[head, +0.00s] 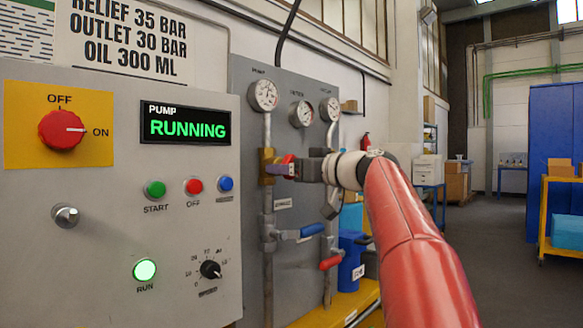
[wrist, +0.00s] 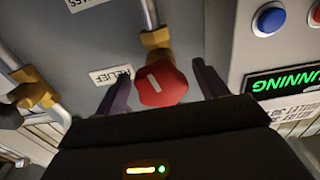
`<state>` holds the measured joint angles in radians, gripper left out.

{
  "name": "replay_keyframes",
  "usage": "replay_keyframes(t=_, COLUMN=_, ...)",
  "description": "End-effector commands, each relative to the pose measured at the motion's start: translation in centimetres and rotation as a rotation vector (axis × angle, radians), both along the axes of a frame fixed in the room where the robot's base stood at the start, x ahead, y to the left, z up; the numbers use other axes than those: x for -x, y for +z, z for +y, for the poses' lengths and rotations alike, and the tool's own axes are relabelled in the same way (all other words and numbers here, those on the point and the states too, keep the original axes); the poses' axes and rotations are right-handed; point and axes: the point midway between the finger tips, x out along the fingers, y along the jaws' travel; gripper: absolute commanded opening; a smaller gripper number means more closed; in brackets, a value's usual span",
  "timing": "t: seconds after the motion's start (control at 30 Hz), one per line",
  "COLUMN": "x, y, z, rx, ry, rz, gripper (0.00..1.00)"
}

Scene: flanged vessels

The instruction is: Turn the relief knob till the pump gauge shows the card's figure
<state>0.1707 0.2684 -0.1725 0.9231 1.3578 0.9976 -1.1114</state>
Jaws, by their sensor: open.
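The red relief knob (wrist: 162,84) with a pale pointer mark sits on a brass fitting in the wrist view, above a RELIEF label (wrist: 111,75). My gripper (wrist: 160,82) is open, with one dark finger on each side of the knob; gaps show, and I cannot tell if either finger touches it. In the head view my gripper (head: 298,169) covers part of the knob (head: 289,160) at the brass valve (head: 267,165). The pump gauge (head: 263,95) is above it; its needle is too small to read. The card (head: 128,40) reads RELIEF 35 BAR.
The pump panel (head: 187,131) shows RUNNING, and the yellow-backed switch (head: 62,131) points to ON. Two more gauges (head: 301,114) (head: 330,109) sit to the right. Blue (head: 300,234) and red (head: 331,262) lever handles are below my gripper. Open floor lies right of my arm.

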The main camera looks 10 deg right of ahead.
Motion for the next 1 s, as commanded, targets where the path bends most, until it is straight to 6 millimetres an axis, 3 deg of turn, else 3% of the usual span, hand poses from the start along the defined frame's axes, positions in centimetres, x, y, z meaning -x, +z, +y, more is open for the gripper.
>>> replay_keyframes(t=0.13, x=0.02, y=-0.03, z=-0.01, rx=0.000, ry=0.000, rz=0.000, gripper=0.70)
replay_keyframes(t=0.47, x=0.03, y=-0.04, z=-0.01, rx=-0.001, ry=0.000, rz=0.001, gripper=0.28)
replay_keyframes(t=1.0, x=0.08, y=-0.04, z=0.04, rx=-0.152, ry=0.001, rz=0.111, gripper=0.28)
